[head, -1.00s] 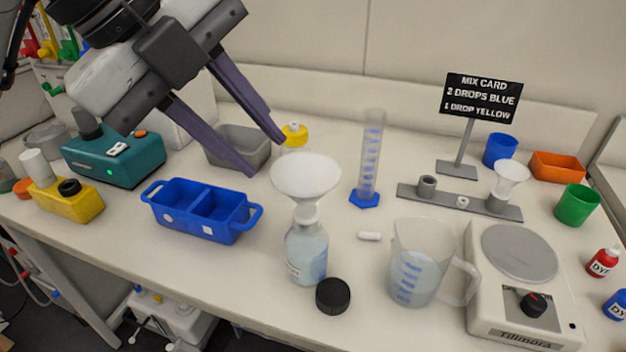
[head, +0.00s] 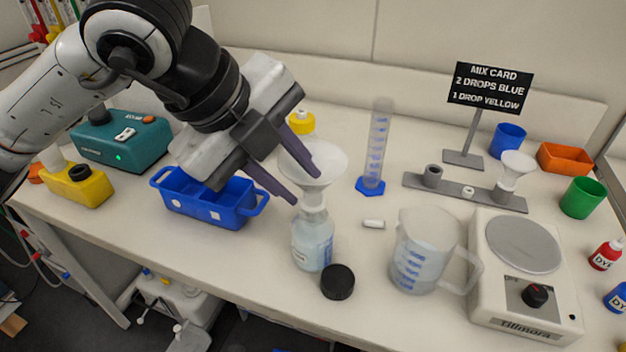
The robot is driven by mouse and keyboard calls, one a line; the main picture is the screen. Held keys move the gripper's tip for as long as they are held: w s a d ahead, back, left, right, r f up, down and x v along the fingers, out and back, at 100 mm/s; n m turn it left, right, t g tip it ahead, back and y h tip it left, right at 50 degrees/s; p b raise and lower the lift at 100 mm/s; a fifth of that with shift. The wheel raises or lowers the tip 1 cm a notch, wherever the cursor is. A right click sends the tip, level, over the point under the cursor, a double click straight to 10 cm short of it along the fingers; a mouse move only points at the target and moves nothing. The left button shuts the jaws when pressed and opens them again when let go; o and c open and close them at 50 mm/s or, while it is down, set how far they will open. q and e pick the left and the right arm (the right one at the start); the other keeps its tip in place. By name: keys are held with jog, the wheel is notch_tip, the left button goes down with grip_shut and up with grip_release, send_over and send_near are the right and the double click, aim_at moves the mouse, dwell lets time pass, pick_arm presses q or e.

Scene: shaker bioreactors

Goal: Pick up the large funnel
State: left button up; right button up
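The large white funnel (head: 329,164) stands upright in the neck of a clear bottle (head: 313,246) with pale liquid, near the middle of the bench. My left gripper (head: 308,189) reaches in from the upper left and is open. One purple-grey finger crosses in front of the funnel's cone in the picture; the other ends just left of its lower cone and stem. I cannot tell whether either finger touches it. The left part of the funnel is hidden by the finger. A smaller white funnel (head: 517,165) sits in a grey holder to the right. My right gripper is not in view.
A blue two-part tray (head: 237,213) is just under my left gripper. A black cap (head: 338,281), a measuring jug (head: 411,256), a graduated cylinder (head: 376,150) and a hotplate-like device (head: 550,312) stand close by. A yellow-capped bottle (head: 301,122) is behind the funnel.

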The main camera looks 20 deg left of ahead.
pick_arm(q)
grip_shut()
